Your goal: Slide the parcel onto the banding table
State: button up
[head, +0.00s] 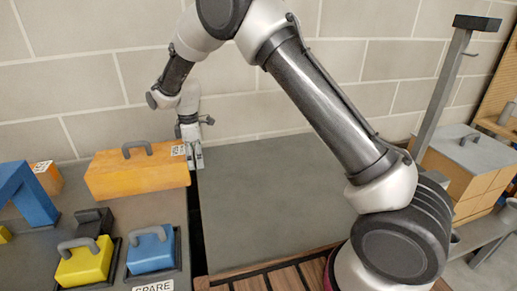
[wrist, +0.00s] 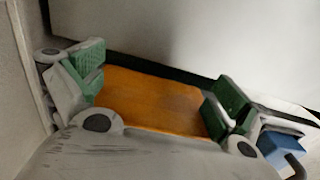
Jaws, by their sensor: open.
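The parcel, a long orange box (head: 137,177) with a grey handle on top and a white label at its right end, lies on the dark left-hand surface (head: 110,215). Its right end is near the dark gap beside a bare grey tabletop (head: 275,195), which looks like the banding table. My gripper (head: 195,155) points down at the parcel's right end. In the wrist view, my gripper (wrist: 155,95) is open, with green-padded fingers wide apart and the orange parcel (wrist: 150,100) showing between them. I cannot tell whether a finger touches it.
A yellow block (head: 84,264) and a blue block (head: 151,252) with handles sit in dark trays at the front left. A blue arch (head: 25,195) stands at far left. A block wall (head: 290,60) is close behind. The grey tabletop is clear.

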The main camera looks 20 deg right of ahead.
aim_at(183, 158)
jog(key=shift+a, duration=3.6)
jog(key=shift+d, duration=1.5)
notch_tip(183, 158, up, 13)
jog(key=shift+r, duration=0.1)
